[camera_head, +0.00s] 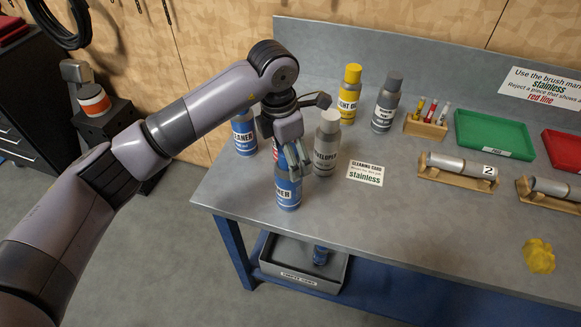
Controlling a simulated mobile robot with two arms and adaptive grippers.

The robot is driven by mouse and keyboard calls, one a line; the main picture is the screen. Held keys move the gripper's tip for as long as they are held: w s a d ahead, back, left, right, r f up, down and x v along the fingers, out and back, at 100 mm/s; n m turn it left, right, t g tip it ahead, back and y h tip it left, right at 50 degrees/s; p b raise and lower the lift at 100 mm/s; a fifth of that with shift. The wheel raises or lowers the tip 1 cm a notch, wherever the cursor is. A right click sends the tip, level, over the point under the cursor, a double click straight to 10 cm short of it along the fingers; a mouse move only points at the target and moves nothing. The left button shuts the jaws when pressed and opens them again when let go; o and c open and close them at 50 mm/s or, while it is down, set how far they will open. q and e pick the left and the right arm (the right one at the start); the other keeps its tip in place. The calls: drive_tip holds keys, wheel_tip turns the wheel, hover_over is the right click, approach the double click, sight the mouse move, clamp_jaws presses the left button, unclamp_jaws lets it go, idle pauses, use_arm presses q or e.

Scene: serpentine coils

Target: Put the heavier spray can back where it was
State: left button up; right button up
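My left gripper (294,160) reaches down over a blue spray can (288,192) near the table's front left edge. Its fingers look closed around the upper part of this can and hide its top. I cannot tell whether the can's base touches the table. A second blue spray can (243,137) stands behind it to the left, partly behind my arm. A grey can with a white cap (326,148) stands just right of the gripper. Another blue can (320,255) is in the grey bin (301,278) below the table. My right gripper is not in view.
A yellow-capped can (350,92) and a dark grey can (386,104) stand at the back. A cleaning card (366,174) lies right of the cans. Tube holders (457,172), a green tray (494,136) and a yellow cloth (539,257) are farther right. The front middle is clear.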

use_arm(q)
drive_tip(key=r, duration=0.2)
drive_tip(key=r+b, duration=0.1)
drive_tip(key=r, duration=0.1)
drive_tip(key=r+b, duration=0.1)
drive_tip(key=r, duration=0.1)
drive_tip(key=shift+s+a+r, duration=0.15)
drive_tip(key=shift+a+r, duration=0.05)
drive_tip(key=shift+a, duration=0.15)
drive_tip(key=shift+s+r, duration=0.1)
drive_tip(key=shift+r, duration=0.65)
